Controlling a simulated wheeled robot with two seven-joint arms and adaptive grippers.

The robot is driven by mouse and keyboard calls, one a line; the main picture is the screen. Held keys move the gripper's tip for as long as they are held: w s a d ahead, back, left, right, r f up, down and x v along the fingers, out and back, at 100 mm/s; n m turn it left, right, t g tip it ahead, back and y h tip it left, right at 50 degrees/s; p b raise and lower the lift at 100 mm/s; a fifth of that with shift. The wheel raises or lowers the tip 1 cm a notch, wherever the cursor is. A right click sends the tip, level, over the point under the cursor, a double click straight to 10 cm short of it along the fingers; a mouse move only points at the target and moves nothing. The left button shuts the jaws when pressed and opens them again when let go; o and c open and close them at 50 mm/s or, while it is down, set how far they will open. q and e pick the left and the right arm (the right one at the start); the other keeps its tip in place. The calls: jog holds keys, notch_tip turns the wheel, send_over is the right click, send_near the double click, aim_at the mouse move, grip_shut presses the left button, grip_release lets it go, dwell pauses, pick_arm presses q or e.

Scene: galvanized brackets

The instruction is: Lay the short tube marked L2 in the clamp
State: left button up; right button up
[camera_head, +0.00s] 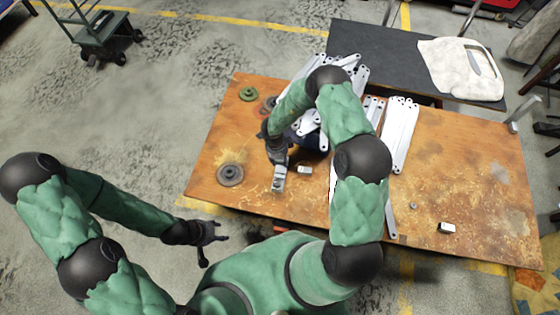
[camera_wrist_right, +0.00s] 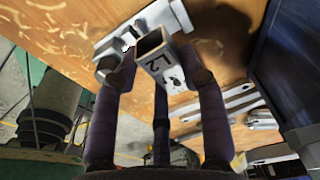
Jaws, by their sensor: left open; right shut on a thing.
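The short square metal tube marked L2 (camera_wrist_right: 152,62) is between the fingers of my right gripper (camera_wrist_right: 160,76) in the wrist view, its open end facing up the picture. The grey metal clamp (camera_wrist_right: 172,15) is right behind the tube on the table; I cannot tell whether they touch or whether the tube lies in it. In the head view my right gripper (camera_head: 278,158) is over the table's left part, at the clamp (camera_head: 278,184); its hand hides most of the tube. My left gripper (camera_head: 206,240) is open and empty, off the table's front left edge.
The worn wooden table (camera_head: 465,175) carries a small metal piece (camera_head: 305,170) beside the clamp and another (camera_head: 446,228) at the right. A dark disc (camera_head: 230,174) lies left. Stacked brackets (camera_head: 401,125) lie towards the back. The table's right part is mostly clear.

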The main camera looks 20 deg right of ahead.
jog(key=b, duration=0.5)
send_over(281, 171)
jog(key=shift+w+a+f, duration=0.1)
jog(key=shift+f, duration=1.05)
jog(key=shift+w+a+f, duration=0.1)
jog(key=shift+f, duration=1)
jog(key=shift+d+f+b, duration=0.1)
jog(key=shift+f+b, duration=0.25)
jog(key=shift+f, duration=0.3)
jog(key=shift+o, duration=0.2)
jog(key=shift+s+f, duration=0.25)
jog(key=shift+f, duration=0.2)
jog(key=shift+s+f+b, duration=0.15)
jog(key=shift+f+b, duration=0.05)
jog(key=shift+b, duration=0.1)
grip_shut()
jog(key=o, duration=0.9)
grip_release()
jog(key=o, duration=0.4)
jog(key=shift+f, duration=0.3)
jog(key=shift+r, duration=0.25)
